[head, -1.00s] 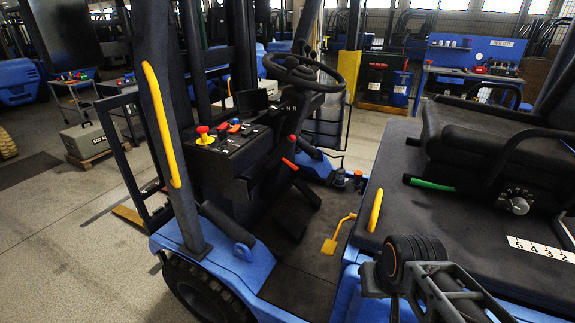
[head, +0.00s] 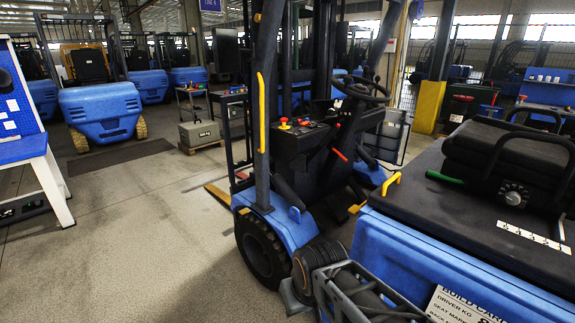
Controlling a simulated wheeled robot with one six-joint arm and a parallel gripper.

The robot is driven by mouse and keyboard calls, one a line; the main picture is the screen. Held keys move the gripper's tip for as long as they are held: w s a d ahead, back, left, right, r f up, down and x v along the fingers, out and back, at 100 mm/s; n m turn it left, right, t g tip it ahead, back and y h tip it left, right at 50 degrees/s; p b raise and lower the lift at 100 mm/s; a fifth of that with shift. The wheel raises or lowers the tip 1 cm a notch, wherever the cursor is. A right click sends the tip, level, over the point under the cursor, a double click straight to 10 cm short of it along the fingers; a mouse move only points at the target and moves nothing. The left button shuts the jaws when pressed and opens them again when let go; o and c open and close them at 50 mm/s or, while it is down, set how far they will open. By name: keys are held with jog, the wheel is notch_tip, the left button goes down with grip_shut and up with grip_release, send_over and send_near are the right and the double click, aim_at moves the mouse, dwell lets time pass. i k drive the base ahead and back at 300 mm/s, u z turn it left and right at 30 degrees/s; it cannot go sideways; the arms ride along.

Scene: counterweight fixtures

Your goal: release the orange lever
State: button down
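A thin lever with a red-orange grip (head: 340,154) slants beside the steering column of the blue forklift in the head view, below the steering wheel (head: 360,92). It is small here, and I cannot tell its exact position or whether it is locked. It is the closest match I see to the orange lever. Dark ribbed and grey parts of my own arm show at the bottom of the view, well in front of the lever and apart from it. No gripper fingers can be made out.
The control panel (head: 297,129) has a red knob on a yellow base. Yellow grab handles stand on the post (head: 262,112) and by the seat side (head: 391,184). The black seat (head: 510,160) and blue body (head: 440,245) block the right. Open floor (head: 130,220) lies left.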

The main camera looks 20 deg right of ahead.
aim_at(332, 147)
jog(key=u, duration=0.3)
jog(key=k, duration=0.4)
jog(key=u, duration=0.4)
jog(key=i, duration=2.25)
jog(key=z, duration=1.65)
jog(key=i, duration=0.85)
jog(key=z, duration=0.85)
